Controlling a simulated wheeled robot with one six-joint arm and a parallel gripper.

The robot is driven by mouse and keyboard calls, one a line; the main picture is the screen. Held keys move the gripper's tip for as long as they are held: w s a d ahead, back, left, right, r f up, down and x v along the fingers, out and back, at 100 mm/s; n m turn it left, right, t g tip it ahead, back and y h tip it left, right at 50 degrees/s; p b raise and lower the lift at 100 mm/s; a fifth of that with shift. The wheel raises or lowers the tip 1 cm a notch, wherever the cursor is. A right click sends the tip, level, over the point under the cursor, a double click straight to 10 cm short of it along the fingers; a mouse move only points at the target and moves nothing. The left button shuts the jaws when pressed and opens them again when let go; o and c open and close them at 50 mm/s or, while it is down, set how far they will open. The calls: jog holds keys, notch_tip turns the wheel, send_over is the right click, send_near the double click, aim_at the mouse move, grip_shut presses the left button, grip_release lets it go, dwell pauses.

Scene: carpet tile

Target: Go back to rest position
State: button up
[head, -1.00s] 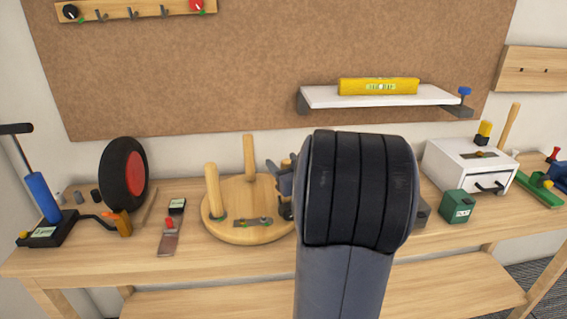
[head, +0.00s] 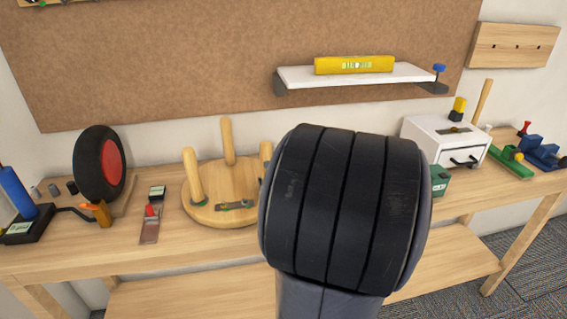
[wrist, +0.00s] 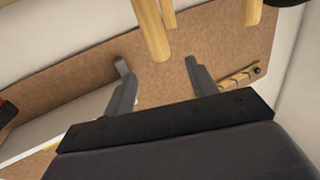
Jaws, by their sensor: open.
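My gripper (wrist: 160,85) shows in the wrist view with its two grey fingers spread apart and nothing between them. In the head view my own arm fills the lower middle and hides the gripper and part of the workbench. A round wooden stool top (head: 218,214) with upright legs lies on the bench just left of my arm. Wooden legs (wrist: 152,25) also show beyond the fingers in the wrist view, apart from them.
The workbench (head: 110,255) also holds a black wheel with a red hub (head: 100,165), a blue pump (head: 15,190), a scraper (head: 150,226), a white drawer box (head: 440,143) and a green box (head: 440,180).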

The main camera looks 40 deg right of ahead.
aim_at(263, 142)
jog(key=w, duration=0.3)
jog(key=w+d, duration=0.1)
jog(key=w, duration=0.3)
jog(key=w+d, duration=0.1)
jog(key=w, duration=0.2)
jog(key=shift+w, duration=0.3)
jog(key=shift+w+r, duration=0.1)
jog(key=shift+r, duration=0.2)
jog(key=shift+r+p, duration=0.2)
jog(key=shift+p, duration=0.1)
jog(key=shift+f, duration=0.15)
